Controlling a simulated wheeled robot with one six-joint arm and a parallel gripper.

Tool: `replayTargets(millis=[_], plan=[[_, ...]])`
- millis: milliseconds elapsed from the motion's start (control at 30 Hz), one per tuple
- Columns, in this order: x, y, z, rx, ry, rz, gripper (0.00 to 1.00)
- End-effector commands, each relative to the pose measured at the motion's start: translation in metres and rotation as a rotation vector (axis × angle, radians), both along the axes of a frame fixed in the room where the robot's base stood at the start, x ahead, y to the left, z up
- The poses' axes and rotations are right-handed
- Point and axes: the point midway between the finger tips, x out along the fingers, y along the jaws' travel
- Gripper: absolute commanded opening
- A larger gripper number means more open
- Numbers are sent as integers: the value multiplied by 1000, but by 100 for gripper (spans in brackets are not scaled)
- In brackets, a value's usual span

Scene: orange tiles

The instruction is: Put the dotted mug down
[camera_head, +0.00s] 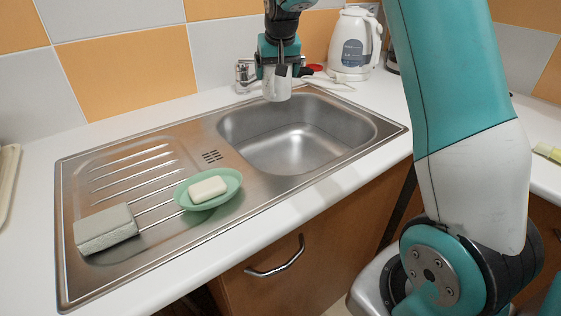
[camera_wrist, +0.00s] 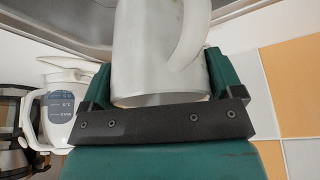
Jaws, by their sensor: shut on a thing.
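A pale grey-white mug (camera_head: 276,88) hangs in my gripper (camera_head: 281,70), over the back left part of the sink basin (camera_head: 298,150). In the wrist view the mug (camera_wrist: 142,50) fills the middle, with its handle at the upper right. My gripper's fingers (camera_wrist: 158,83) are shut on it, one on each side. I cannot make out dots on the mug in either view. The gripper hides part of the mug in the head view.
A sponge (camera_head: 106,229) and a green dish (camera_head: 228,186) with white soap (camera_head: 208,189) are on the drainboard (camera_head: 85,183). The tap (camera_head: 243,77) stands behind the sink, close to my gripper. A white kettle (camera_head: 354,45) stands at the back right.

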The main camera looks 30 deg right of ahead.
Motion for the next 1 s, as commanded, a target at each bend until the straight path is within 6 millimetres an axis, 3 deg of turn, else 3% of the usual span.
replayTargets(millis=[500, 833, 1000], plan=[[-1, 0, -132, 1, 4, 0, 48], [-1, 0, -162, 1, 3, 1, 48], [0, 0, -188, 1, 4, 1, 48]])
